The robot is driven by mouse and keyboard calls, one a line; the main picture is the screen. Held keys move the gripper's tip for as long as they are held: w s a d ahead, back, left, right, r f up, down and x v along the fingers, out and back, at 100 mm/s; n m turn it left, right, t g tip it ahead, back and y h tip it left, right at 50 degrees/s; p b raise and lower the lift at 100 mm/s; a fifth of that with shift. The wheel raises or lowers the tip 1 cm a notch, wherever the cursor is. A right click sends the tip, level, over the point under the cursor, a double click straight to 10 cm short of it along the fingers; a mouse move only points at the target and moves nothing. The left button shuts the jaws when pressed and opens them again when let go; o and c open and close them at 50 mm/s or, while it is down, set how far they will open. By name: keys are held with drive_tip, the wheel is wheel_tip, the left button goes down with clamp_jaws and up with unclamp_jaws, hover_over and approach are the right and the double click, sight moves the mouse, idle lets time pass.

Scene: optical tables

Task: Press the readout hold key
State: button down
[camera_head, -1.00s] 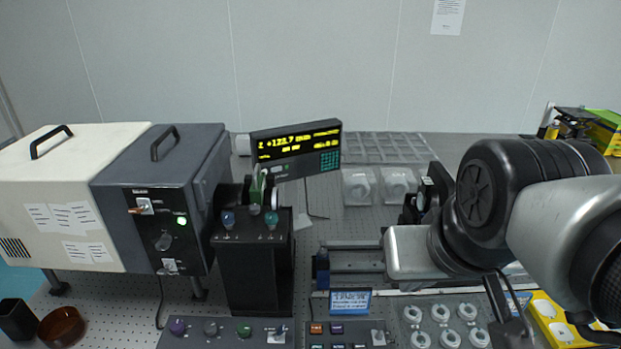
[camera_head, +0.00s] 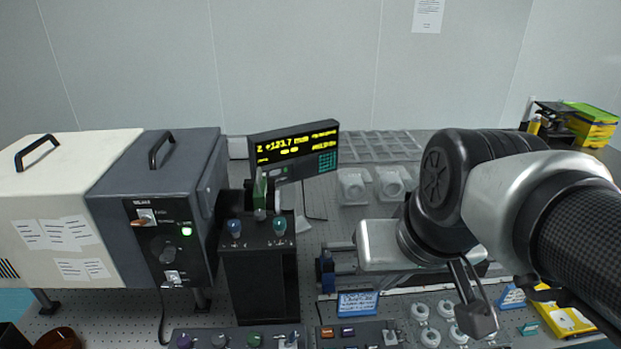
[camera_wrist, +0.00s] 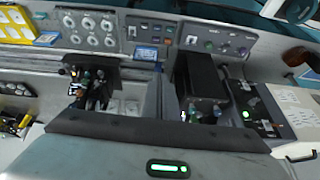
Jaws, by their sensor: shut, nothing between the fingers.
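The readout (camera_head: 295,147) is a dark display box with yellow digits, standing upright at the back of the table. It has a teal keypad (camera_head: 327,161) at its lower right and a small green-white key at lower left. A separate key panel (camera_head: 357,333) with an orange key and a dark blue key lies at the front edge. I cannot read which key is the hold key. My gripper (camera_head: 385,246) shows as a silver body over the rail, right of and in front of the readout, apart from it. Its fingers are not clearly visible; it is shut and empty.
A black post block (camera_head: 262,283) with blue and teal knobs stands left of my gripper. A grey lamp housing (camera_head: 160,200) is further left. Round white holders (camera_head: 430,336) sit at front right. White mounts (camera_head: 353,187) stand behind my gripper.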

drive_tip(key=w+d+f+m+g+y+b, duration=0.1)
drive_tip(key=w+f+m+y, duration=0.3)
drive_tip(key=f, duration=0.9)
drive_tip(key=w+d+f+m+g+y, duration=0.1)
drive_tip(key=w+f+m+y, duration=0.3)
drive_tip(key=f, duration=0.9)
drive_tip(key=w+m, duration=0.3)
drive_tip(key=m, duration=0.1)
drive_tip(key=shift+f+m+b, duration=0.3)
drive_tip(key=shift+f+b, duration=0.1)
drive_tip(key=shift+a+f, duration=0.1)
wheel_tip(320, 180, down, 8)
drive_tip(key=b, duration=0.6)
drive_tip(key=shift+w, duration=0.1)
drive_tip(key=shift+f+b, duration=0.3)
drive_tip(key=shift+b, duration=0.2)
drive_tip(key=shift+f, duration=0.1)
drive_tip(key=shift+f+b, duration=0.35)
drive_tip(key=shift+b, duration=0.25)
